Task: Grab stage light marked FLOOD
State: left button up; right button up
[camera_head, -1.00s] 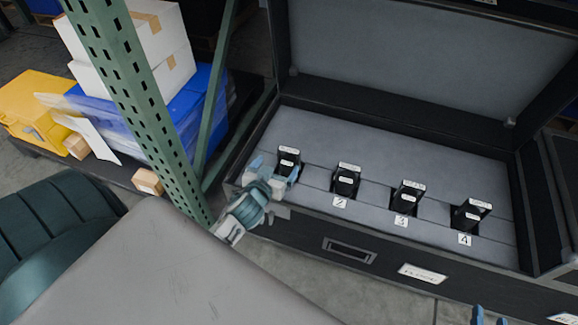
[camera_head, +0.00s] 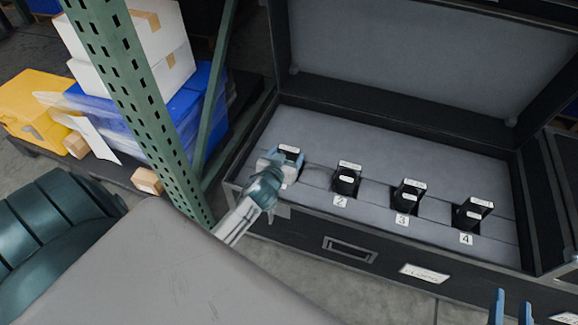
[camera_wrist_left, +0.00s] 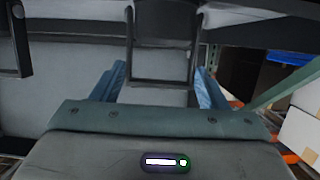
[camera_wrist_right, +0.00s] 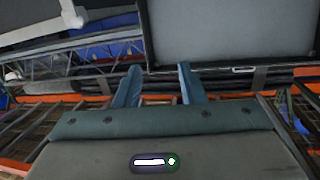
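Black stage lights sit in a row of slots in the open case (camera_head: 350,252). The leftmost light (camera_head: 290,150) is partly hidden by my left gripper (camera_head: 282,164). The others stand at slots 2 (camera_head: 347,179), 3 (camera_head: 409,195) and 4 (camera_head: 473,213). Each has a white label too small to read. In the left wrist view, the fingers of the left gripper (camera_wrist_left: 160,88) are apart, with a dark light (camera_wrist_left: 165,45) ahead between them and gaps at its sides. My right gripper (camera_head: 511,308) is open and empty at the bottom right; it also shows in the right wrist view (camera_wrist_right: 158,82).
The raised case lid (camera_head: 400,55) stands behind the lights. A green perforated post (camera_head: 137,95) rises left of the case, close to my left arm. White boxes (camera_head: 165,45), a blue tote (camera_head: 190,115) and a yellow case (camera_head: 35,100) stand further left.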

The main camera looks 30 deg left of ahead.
pick_arm(q)
grip_shut()
jog(key=shift+r, duration=0.2)
